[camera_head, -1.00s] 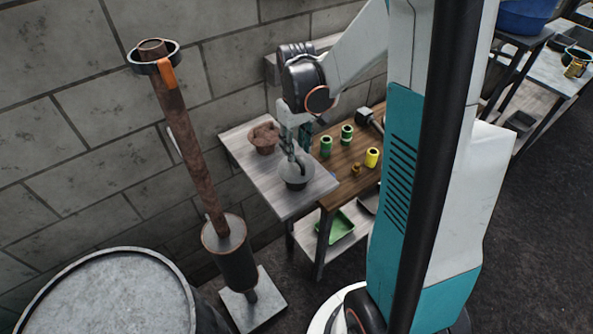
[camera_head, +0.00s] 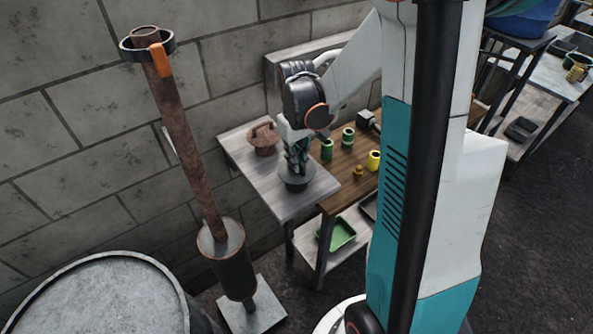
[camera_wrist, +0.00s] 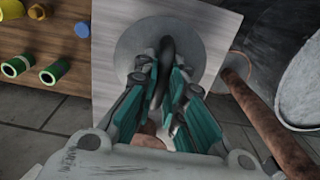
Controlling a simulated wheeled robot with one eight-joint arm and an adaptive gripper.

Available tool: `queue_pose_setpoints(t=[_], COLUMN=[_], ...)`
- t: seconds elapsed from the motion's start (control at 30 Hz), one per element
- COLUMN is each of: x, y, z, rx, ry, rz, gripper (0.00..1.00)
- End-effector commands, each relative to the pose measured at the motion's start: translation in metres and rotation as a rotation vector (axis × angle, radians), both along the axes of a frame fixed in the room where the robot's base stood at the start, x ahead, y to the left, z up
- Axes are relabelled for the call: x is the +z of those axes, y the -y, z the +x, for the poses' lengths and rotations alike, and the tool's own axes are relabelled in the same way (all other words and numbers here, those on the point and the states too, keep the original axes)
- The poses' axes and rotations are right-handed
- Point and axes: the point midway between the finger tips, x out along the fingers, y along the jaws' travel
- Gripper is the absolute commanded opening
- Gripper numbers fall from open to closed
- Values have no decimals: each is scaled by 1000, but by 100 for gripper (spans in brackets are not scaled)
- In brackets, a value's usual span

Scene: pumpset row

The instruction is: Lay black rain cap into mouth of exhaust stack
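The black rain cap (camera_head: 297,186), a dark round disc with a black handle, lies on the grey bench top (camera_head: 250,160). My gripper (camera_head: 296,172) is down over it. In the wrist view my gripper's teal fingers (camera_wrist: 163,80) stand close on both sides of the cap's black handle (camera_wrist: 168,47); whether they press on it is unclear. The grey disc (camera_wrist: 130,45) shows behind the fingers. The exhaust stack (camera_head: 185,135) is a rusty upright pipe at left, with its mouth (camera_head: 146,34) on top. A dark ring with an orange tab (camera_head: 161,60) surrounds the top.
A rusty brown lidded piece (camera_head: 263,139) sits on the bench near the wall. Green cylinders (camera_head: 348,138) and a yellow one (camera_head: 374,160) stand on the wooden table at right. A large drum (camera_head: 95,295) stands at front left. The block wall runs close behind.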

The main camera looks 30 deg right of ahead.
Motion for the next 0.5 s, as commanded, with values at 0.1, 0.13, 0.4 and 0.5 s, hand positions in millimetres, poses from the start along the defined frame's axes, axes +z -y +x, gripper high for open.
queue_pose_setpoints(t=[0.1, 0.13, 0.4, 0.5], x=[0, 0, 0, 1], y=[0, 0, 0, 0], z=[0, 0, 0, 0], rx=[0, 0, 0, 0], ry=[0, 0, 0, 0], rz=[0, 0, 0, 0], gripper=[0, 0, 0, 0])
